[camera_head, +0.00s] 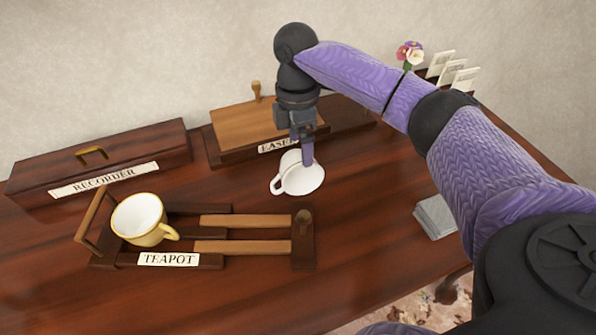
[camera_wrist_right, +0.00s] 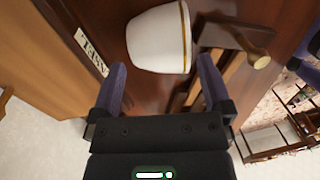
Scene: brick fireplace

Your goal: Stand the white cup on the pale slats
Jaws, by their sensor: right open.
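The white cup (camera_head: 306,178) is on the dark table just behind the right end of the TEAPOT stand, its handle toward the left. In the right wrist view the white cup (camera_wrist_right: 157,42), with a gold line at its rim, is just beyond the fingertips. My right gripper (camera_head: 307,158) points down at the cup and is open; its parted fingers show in the wrist view (camera_wrist_right: 161,72). I cannot tell whether a finger touches the cup. The two pale slats (camera_head: 245,221) run across the right part of the stand and are bare. My left gripper is out of view.
A yellow cup (camera_head: 138,219) sits at the stand's left end, by a raised wooden bar (camera_head: 95,219). The RECORDER box (camera_head: 105,160) and EASEL board (camera_head: 235,128) are behind. A grey stack (camera_head: 434,217) lies right. The table between cup and stack is clear.

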